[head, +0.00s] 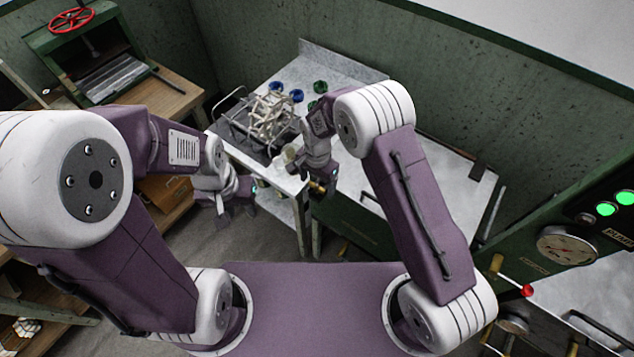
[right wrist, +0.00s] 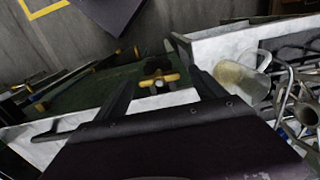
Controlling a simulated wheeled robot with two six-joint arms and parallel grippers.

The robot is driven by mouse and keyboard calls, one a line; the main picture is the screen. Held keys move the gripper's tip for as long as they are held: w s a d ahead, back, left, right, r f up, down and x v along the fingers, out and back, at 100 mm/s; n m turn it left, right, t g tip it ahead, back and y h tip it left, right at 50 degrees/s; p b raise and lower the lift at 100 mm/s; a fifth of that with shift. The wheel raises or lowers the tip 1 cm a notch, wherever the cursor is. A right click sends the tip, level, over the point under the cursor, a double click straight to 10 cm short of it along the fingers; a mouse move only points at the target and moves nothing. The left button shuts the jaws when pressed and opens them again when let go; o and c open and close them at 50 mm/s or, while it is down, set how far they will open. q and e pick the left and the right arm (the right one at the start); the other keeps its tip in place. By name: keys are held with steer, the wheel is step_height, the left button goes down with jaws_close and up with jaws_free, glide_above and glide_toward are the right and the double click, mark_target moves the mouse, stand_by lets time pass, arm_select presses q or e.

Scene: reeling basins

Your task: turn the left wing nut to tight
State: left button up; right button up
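A brass wing nut (right wrist: 158,80) shows between the two spread fingers of my right gripper (right wrist: 155,65) in the right wrist view. There is a gap on both sides of the nut, and a dark round part sits just behind it. In the head view, my right gripper (head: 320,190) is at the front edge of the pale table, with a bit of brass (head: 317,186) beside its fingers. My left gripper (head: 236,208) hangs empty over the floor to the left, with its fingers apart. I cannot tell from these views whether this is the left wing nut.
A wire rack (head: 262,122) and a clear jug (right wrist: 240,76) stand on the table near my right gripper. Blue and green round items (head: 297,95) lie behind the rack. A green press with a red wheel (head: 71,20) stands at the far left. Floor lies open between the benches.

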mark_target(317, 185)
step_height(317, 185, up, 9)
steer(key=shift+b, duration=1.1)
